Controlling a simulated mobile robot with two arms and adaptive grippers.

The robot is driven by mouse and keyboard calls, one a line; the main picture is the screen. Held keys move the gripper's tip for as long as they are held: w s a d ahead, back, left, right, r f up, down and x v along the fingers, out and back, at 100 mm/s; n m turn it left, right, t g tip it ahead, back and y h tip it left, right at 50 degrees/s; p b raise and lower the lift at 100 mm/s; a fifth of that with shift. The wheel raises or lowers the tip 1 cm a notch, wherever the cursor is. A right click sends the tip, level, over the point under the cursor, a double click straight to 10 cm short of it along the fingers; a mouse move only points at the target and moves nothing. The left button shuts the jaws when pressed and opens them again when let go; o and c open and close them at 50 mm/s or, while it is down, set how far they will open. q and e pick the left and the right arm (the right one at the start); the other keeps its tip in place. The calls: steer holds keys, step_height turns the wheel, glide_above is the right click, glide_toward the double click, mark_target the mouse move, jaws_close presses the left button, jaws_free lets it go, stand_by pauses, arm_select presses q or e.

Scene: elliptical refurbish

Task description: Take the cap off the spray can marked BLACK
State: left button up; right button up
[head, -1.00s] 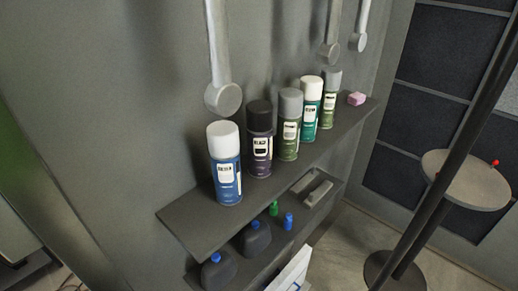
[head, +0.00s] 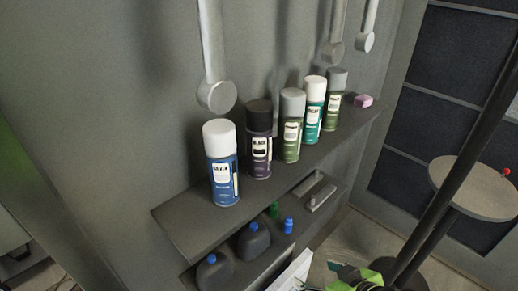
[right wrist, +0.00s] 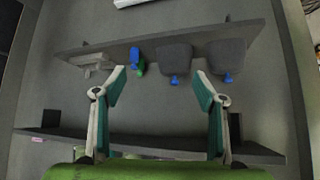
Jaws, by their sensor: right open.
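A dark spray can with a black cap (head: 258,138) stands upright on the upper shelf, second from the left. Its cap is on; its label looks like BLACK but is small. Beside it stand a blue can with a white cap (head: 221,165) on the left and a green can with a grey cap (head: 292,126) on the right. My right gripper (head: 346,271) is at the bottom edge of the head view, below and right of the cans, apart from them. In the right wrist view its fingers (right wrist: 160,88) are spread and empty. My left gripper is not in view.
The upper shelf (head: 186,222) also holds a teal can (head: 313,108), another green can (head: 334,99) and a pink block (head: 363,101). Dark jugs (head: 253,243) stand on the lower shelf. Grey hanging arms (head: 216,95) are above. A round table (head: 470,190) and a dark pole are right.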

steer(key=w+a+r+n+t+y, duration=0.1)
steer(key=w+a+r+n+y, duration=0.2)
steer(key=r, duration=0.4)
steer(key=w+a+r+t+y, duration=0.1)
steer(key=w+r+t+y, duration=0.1)
steer(key=w+r, duration=0.45)
steer(key=n+t+y, duration=0.1)
steer(key=t+y, duration=0.1)
steer(key=y, duration=0.2)
glide_toward(271, 130)
steer(key=p+x, duration=0.3)
steer(key=x, duration=0.4)
steer(key=shift+w+a, duration=0.1)
steer(key=shift+w, duration=0.1)
steer(key=p+x, duration=0.1)
steer(key=x, duration=0.1)
steer(key=p+x, duration=0.1)
steer(key=f+x, duration=0.1)
steer(key=x, duration=0.1)
steer(key=shift+a+p, duration=0.4)
steer(key=shift+a, duration=0.1)
steer(key=shift+w+a+f, duration=0.1)
steer(key=shift+w, duration=0.05)
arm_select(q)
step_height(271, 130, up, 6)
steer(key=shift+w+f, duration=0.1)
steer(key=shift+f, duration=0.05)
arm_select(e)
jaws_close()
